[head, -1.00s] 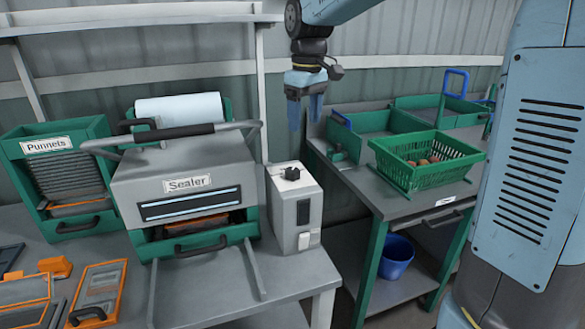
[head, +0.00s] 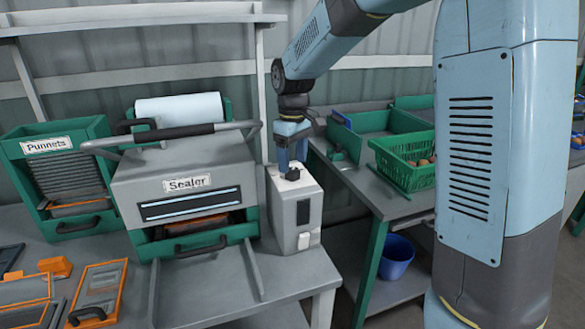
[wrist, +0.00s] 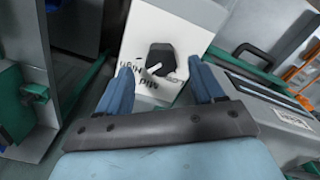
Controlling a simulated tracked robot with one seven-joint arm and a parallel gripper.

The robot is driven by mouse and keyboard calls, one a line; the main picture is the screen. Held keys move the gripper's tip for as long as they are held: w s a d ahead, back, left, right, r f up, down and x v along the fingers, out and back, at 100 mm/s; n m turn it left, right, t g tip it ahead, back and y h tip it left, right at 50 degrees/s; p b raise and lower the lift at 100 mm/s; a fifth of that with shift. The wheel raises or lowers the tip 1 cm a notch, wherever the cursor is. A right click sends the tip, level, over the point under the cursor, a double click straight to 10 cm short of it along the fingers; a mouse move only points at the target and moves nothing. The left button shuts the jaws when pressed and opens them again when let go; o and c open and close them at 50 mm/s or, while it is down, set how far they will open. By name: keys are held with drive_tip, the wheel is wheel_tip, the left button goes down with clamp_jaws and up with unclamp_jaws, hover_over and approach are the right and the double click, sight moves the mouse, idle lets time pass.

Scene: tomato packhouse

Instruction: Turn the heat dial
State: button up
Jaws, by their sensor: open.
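The heat dial (head: 291,175) is a black knob on the white top of a grey control box (head: 304,212), right of the sealer. In the wrist view the dial (wrist: 161,58) has a white pointer line, with partly readable lettering around it on the white face. My gripper (head: 291,163) points down just above the dial. In the wrist view its two blue fingers (wrist: 163,78) are apart, open and empty, with the dial ahead between them. I cannot tell whether either finger touches the dial.
The sealer (head: 185,185) with its raised bar handle stands close left of the box. A Punnets rack (head: 50,145) is further left. On the right, a green basket (head: 408,180) stands on a second table, and a blue bucket (head: 397,258) sits below it.

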sight(293, 170)
drive_tip(key=shift+f, duration=1.55)
drive_tip(key=shift+c, duration=0.4)
drive_tip(key=c, duration=1)
drive_tip(key=shift+o, duration=0.2)
drive_tip(key=shift+m, duration=2.5)
drive_tip(key=o, duration=1)
drive_tip(key=shift+o, duration=0.2)
